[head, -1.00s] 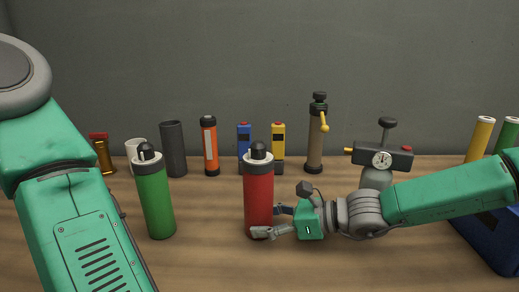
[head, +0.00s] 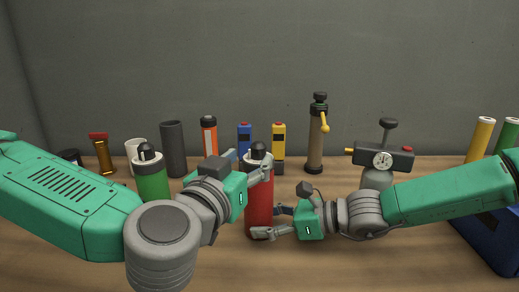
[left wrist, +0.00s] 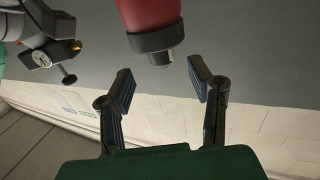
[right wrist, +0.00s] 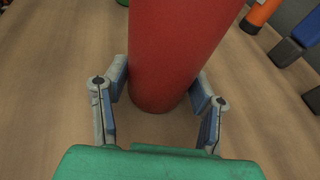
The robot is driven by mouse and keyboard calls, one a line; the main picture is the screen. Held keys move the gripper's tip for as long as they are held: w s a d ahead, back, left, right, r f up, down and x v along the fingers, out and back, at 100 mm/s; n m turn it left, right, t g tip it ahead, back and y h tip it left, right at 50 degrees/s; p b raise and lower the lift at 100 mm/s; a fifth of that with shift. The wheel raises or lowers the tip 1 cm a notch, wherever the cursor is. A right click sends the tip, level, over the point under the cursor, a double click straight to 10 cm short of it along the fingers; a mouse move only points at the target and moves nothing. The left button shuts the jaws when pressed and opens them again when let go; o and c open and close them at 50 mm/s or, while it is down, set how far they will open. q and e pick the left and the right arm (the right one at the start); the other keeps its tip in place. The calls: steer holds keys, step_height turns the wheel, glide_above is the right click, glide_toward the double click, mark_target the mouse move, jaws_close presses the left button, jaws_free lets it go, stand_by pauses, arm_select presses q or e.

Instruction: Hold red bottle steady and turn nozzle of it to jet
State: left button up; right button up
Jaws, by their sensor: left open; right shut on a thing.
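The red bottle (head: 259,212) stands upright on the table. Its dark cap with the nozzle (head: 258,150) is partly behind my left gripper in the head view. My right gripper (head: 272,222) is shut on the bottle's lower body, and the right wrist view shows the red body (right wrist: 172,50) between its fingers. My left gripper (head: 262,165) is open at the height of the bottle's top. In the left wrist view the nozzle (left wrist: 160,57) lies just beyond and between the open fingertips (left wrist: 160,82), apart from both. The nozzle's setting is too small to read.
A green bottle (head: 152,180) stands left of the red one, partly behind my left arm. A grey cylinder (head: 172,150), orange tube (head: 209,135), blue and yellow devices and a brown cylinder (head: 315,140) line the back. A gauge device (head: 382,158) and blue crate (head: 490,240) are right.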

mark_target(255, 152)
arm_select(q)
steer(key=x, duration=0.5)
steer(key=shift+w, duration=0.3)
steer(key=shift+d, duration=0.1)
jaws_close()
